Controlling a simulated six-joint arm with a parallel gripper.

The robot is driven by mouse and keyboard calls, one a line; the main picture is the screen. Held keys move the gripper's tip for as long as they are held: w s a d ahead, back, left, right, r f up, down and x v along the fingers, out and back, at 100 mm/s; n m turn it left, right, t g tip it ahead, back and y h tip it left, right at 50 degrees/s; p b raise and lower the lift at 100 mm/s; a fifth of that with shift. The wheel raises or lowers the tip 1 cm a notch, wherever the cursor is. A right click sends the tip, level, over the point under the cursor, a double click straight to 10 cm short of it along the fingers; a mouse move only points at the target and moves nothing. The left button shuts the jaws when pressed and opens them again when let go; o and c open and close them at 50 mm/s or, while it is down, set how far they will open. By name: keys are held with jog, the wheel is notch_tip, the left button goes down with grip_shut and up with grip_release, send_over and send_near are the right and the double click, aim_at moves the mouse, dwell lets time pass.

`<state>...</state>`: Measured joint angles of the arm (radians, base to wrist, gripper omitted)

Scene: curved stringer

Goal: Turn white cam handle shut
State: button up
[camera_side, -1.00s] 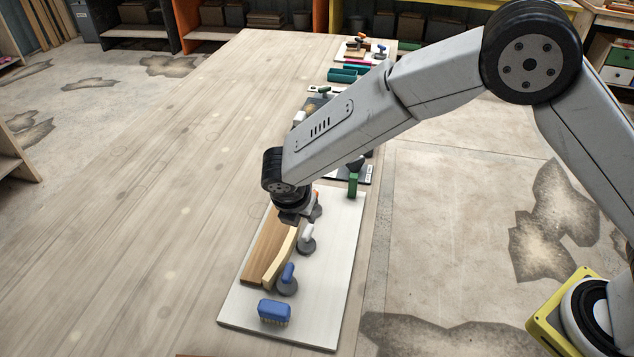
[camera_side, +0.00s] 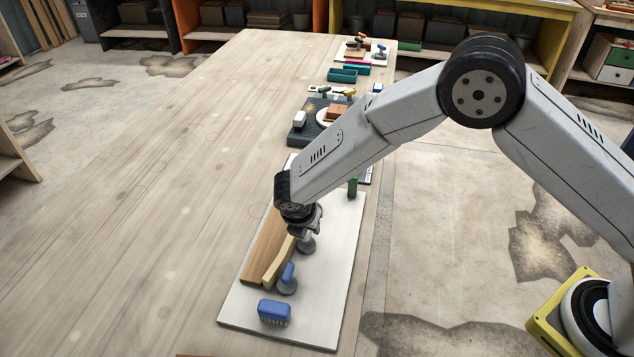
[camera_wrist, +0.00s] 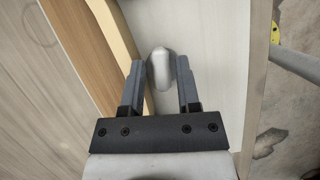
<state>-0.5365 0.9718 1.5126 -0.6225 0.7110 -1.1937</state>
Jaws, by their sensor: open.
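The white cam handle (camera_wrist: 161,68) shows in the wrist view between the tips of my gripper (camera_wrist: 160,85). The fingers stand open, one on each side of it, with the left finger close to the handle. In the side view my gripper (camera_side: 304,228) is over the white cam, hiding its handle; only the grey round base (camera_side: 306,246) shows below. The curved pale stringer (camera_side: 279,264) lies along the brown wooden board (camera_side: 266,245). A blue cam handle (camera_side: 287,273) stands nearer the front, beside the stringer.
A blue brush (camera_side: 274,311) lies at the front of the white base panel (camera_side: 317,310). Other fixtures line the table behind. The table's left side is clear.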

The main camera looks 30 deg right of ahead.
jog(key=shift+w+d+f, duration=0.1)
jog(key=shift+f, duration=0.15)
grip_shut()
